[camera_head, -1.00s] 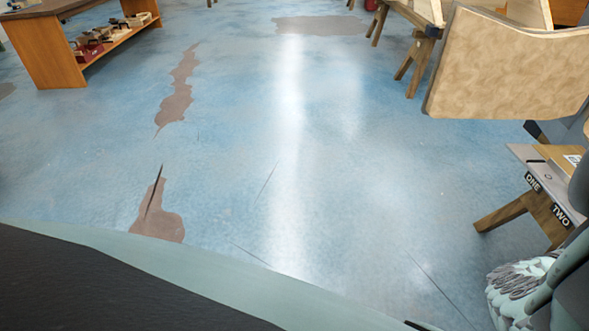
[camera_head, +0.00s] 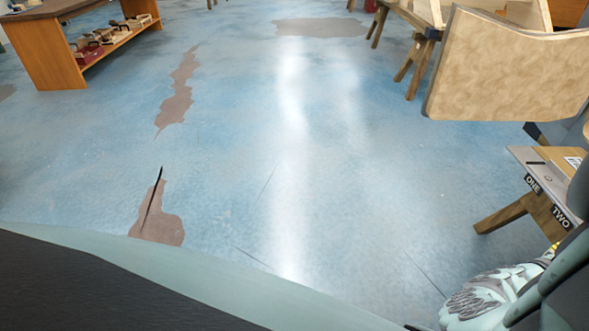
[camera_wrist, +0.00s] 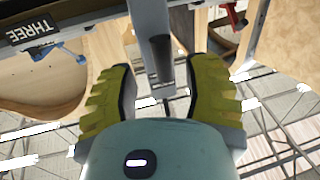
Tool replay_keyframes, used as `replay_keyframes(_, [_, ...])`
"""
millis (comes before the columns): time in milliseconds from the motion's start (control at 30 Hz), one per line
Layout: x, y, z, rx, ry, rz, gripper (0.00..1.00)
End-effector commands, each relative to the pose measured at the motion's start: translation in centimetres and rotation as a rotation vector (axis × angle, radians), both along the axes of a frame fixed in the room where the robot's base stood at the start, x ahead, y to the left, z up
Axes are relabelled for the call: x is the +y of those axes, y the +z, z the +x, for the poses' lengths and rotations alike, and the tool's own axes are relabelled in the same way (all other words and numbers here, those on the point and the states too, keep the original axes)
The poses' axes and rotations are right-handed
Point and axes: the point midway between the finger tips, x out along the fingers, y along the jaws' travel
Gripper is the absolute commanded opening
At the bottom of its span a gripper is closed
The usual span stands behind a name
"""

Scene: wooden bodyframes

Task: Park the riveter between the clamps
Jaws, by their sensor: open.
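In the wrist view my gripper (camera_wrist: 160,78) is open, with yellow-green ridged fingers spread apart. A grey bar with a dark rounded end (camera_wrist: 160,55) reaches down between the fingers, with gaps on both sides. I cannot tell whether this bar is part of the riveter. A small blue tool (camera_wrist: 62,53), perhaps a clamp, is at the upper left by an upside-down THREE label (camera_wrist: 34,30). A red tool (camera_wrist: 236,19), perhaps a clamp, is at the upper right. No riveter can be made out for certain.
In the head view a wooden bench (camera_head: 538,206) with ONE and TWO labels stands at the right edge. A large pale wooden panel (camera_head: 505,65) is above it. A wooden shelf unit (camera_head: 52,52) stands at the upper left. The blue floor (camera_head: 330,150) between is clear.

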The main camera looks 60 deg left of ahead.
Motion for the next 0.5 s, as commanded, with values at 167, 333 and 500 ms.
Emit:
replay_keyframes(167, [1.2, -0.1, -2.2, 0.002, 0.005, 0.001, 0.49])
replay_keyframes(333, [2.1, -0.2, -4.3, 0.004, 0.006, 0.003, 0.49])
replay_keyframes(500, [2.8, -0.2, -6.1, 0.004, 0.006, 0.002, 0.49])
